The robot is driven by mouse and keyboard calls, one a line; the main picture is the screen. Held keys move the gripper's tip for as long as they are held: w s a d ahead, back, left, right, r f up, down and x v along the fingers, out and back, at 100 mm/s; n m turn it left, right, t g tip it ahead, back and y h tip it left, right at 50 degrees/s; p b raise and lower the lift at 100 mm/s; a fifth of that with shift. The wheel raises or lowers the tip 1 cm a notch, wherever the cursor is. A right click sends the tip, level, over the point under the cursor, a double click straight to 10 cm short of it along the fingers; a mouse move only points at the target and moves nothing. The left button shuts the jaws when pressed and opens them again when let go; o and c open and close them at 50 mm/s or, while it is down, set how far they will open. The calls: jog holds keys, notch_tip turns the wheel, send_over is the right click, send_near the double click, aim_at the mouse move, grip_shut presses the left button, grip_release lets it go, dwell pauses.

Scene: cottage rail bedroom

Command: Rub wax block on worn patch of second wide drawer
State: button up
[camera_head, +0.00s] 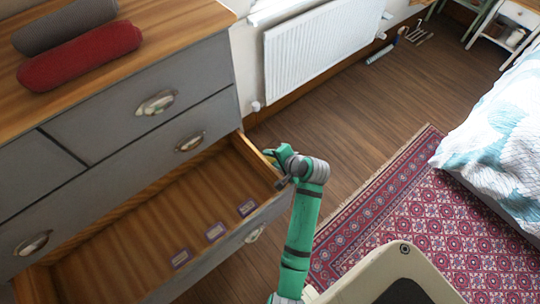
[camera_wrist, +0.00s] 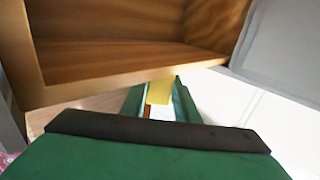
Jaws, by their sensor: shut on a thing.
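The open drawer (camera_head: 120,245) is pulled out below a closed wide drawer of the grey chest. Its inside is bare wood, with a side wall at the right end. My gripper (camera_head: 272,157) is at the outer side of that right end, close to the side wall's top edge. In the wrist view, my gripper (camera_wrist: 160,95) is shut on a yellow wax block (camera_wrist: 160,91), just beside the drawer's wooden edge (camera_wrist: 130,72). I cannot tell whether the block touches the wood. The worn patch cannot be made out.
Several small labelled cards (camera_head: 215,231) lie along the drawer's front. Red (camera_head: 80,56) and grey (camera_head: 65,25) rolls lie on the chest top (camera_head: 175,22). A radiator (camera_head: 322,50) is on the wall behind. Bare floor (camera_head: 370,115) lies right of my gripper, then a patterned rug (camera_head: 430,225) and bed (camera_head: 500,130).

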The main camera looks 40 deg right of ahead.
jog(key=shift+s+d+f, duration=0.25)
jog(key=shift+s+f, duration=0.4)
jog(key=shift+s, duration=0.2)
jog(key=shift+d, duration=0.5)
jog(key=shift+c, duration=0.4)
jog(key=shift+w+d+r, duration=0.1)
jog(key=shift+w+d, duration=0.05)
jog(key=shift+d, duration=0.65)
jog(key=shift+w+d+r, duration=0.1)
jog(key=shift+w+d, duration=0.05)
jog(key=shift+d, duration=0.6)
jog(key=shift+w+d+r, duration=0.1)
jog(key=shift+w+d, duration=0.05)
jog(key=shift+d, duration=0.65)
jog(key=shift+d, duration=0.1)
jog(key=shift+w+d, duration=0.15)
jog(key=shift+d, duration=1.25)
